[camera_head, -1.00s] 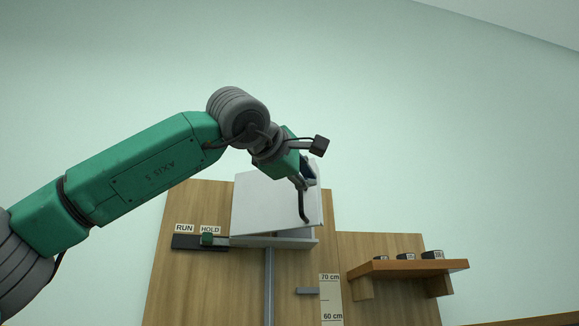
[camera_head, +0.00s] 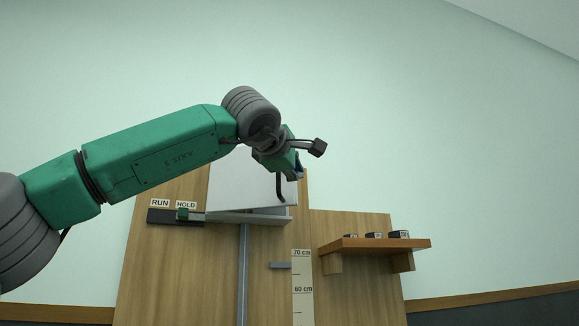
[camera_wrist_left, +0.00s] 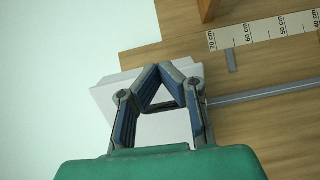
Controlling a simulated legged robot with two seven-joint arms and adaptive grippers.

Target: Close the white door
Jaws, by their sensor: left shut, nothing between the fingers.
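The white door (camera_head: 235,180) is a pale slanted panel on the wooden board in the head view. A dark curved handle (camera_head: 281,188) hangs near its right edge. A gap shows between the panel's lower right edge and the white ledge (camera_head: 245,218) below. My left gripper (camera_head: 298,173) is at the door's upper right edge, partly hidden behind its own wrist. In the left wrist view my left gripper (camera_wrist_left: 161,70) has its fingertips together, empty, in front of a white surface. I cannot tell whether it touches the door. My right gripper is not in view.
A grey vertical rail (camera_head: 243,270) and a centimetre scale (camera_head: 302,285) are below. A wooden shelf (camera_head: 375,245) with several small dark blocks is at right. The wall above is clear.

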